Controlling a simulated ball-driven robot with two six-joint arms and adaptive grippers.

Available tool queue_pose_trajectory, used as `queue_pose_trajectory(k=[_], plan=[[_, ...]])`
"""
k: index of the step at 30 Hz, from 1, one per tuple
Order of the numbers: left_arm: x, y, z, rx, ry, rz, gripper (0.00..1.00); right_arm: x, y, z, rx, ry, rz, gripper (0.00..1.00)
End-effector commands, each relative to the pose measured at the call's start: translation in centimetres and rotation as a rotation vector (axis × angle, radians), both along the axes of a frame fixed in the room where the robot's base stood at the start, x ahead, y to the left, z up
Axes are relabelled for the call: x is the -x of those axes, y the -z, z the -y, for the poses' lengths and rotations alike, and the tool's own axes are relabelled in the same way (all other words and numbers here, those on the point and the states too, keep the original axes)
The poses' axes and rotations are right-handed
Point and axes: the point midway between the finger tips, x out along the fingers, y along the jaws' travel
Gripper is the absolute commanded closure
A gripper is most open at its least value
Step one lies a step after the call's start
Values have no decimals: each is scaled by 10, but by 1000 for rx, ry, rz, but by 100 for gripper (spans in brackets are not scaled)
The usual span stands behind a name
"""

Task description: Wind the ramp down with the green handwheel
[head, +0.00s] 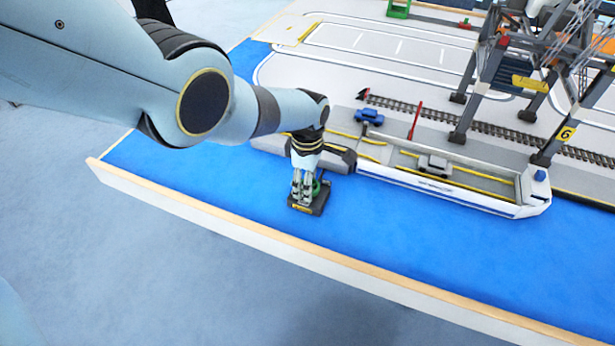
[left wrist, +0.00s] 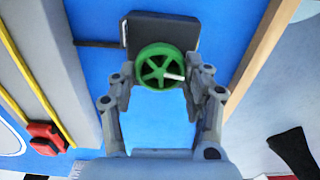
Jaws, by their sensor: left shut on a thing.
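The green handwheel (left wrist: 160,66) has several spokes and a pale crank knob. It stands on a dark box (left wrist: 180,33) above the blue surface. In the head view only a bit of the green wheel (head: 317,187) shows beside my fingers. My left gripper (head: 306,185) comes down from above over the box. In the left wrist view its fingers (left wrist: 165,82) are on either side of the wheel, shut on it. A grey, yellow-edged piece (head: 372,148) near the boat's left end may be the ramp; its tilt is unclear. My right gripper is out of view.
A white boat (head: 450,190) carrying a grey car (head: 434,164) lies right of the box. A blue car (head: 369,116) stands on the quay. A gantry crane (head: 520,80) rises at right. A pale wooden edge (head: 250,228) borders the blue surface in front.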

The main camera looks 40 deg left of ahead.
Motion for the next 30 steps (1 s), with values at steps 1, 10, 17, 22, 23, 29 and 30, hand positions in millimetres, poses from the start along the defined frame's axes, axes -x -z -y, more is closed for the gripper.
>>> queue_pose_trajectory(k=[1, 10, 17, 22, 23, 29, 30], plan=[[-1, 0, 0, 1, -25, 1, 83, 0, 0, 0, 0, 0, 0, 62], [0, 0, 1, 1, -134, 1, 83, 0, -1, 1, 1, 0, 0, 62], [0, 0, 1, 1, -157, 1, 82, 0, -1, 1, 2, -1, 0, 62], [0, 0, 1, 1, -158, 1, 82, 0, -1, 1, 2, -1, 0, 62], [0, 0, 1, 1, -158, 1, 82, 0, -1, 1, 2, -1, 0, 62], [0, 0, 1, 1, -158, 1, 39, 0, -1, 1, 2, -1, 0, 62], [0, 0, 1, 1, -158, 1, 33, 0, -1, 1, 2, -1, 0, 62]])
